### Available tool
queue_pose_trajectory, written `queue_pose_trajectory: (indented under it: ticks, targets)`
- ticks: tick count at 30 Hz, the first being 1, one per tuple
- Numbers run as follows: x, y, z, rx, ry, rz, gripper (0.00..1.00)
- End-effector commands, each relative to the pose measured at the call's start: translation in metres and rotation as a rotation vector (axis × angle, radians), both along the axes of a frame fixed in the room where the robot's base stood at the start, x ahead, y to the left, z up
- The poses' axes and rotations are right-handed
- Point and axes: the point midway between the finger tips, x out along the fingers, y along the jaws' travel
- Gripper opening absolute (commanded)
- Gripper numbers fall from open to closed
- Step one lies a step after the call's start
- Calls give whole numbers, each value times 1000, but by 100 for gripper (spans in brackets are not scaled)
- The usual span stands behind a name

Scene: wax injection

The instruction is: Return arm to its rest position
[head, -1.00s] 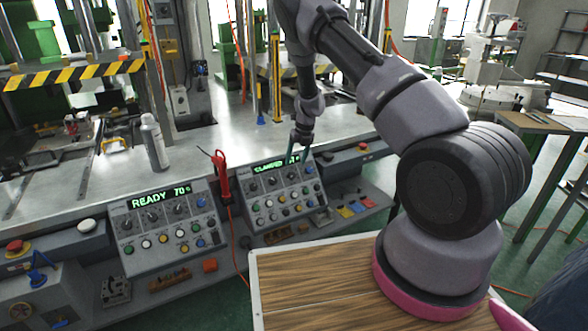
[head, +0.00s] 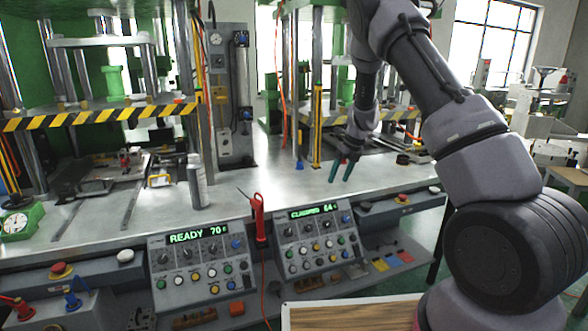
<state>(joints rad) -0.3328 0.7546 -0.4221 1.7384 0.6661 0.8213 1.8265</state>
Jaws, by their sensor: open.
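My gripper (head: 341,172) is open and empty in the head view. Its two dark greenish fingers point down over the front part of the metal bench, above and a little right of the right control panel (head: 312,237). A gap shows between the fingertips and the panel in the picture. My arm rises from the lower right, bends at the top and hangs down to the gripper. The right panel's display reads CLAMPED with a number. The left control panel (head: 200,262) reads READY 70.
A red tool (head: 259,220) stands between the panels with its cord. A grey spray can (head: 197,182) stands on the metal bench (head: 240,190). Yellow-black striped bars (head: 100,117) cross the presses. A wooden top (head: 350,316) lies in front. Open bench shows left of my gripper.

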Motion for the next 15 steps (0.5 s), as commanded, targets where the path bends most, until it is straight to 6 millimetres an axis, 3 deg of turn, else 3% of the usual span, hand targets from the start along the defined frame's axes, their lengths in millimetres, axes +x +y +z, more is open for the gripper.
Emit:
queue_pose_trajectory:
  ticks: [1,6,15]
  targets:
    - [-8,-1,34,9,-45,78,68]
    - [-46,-4,119,-8,-185,373,68]
    - [-140,-13,239,-142,-455,915,68]
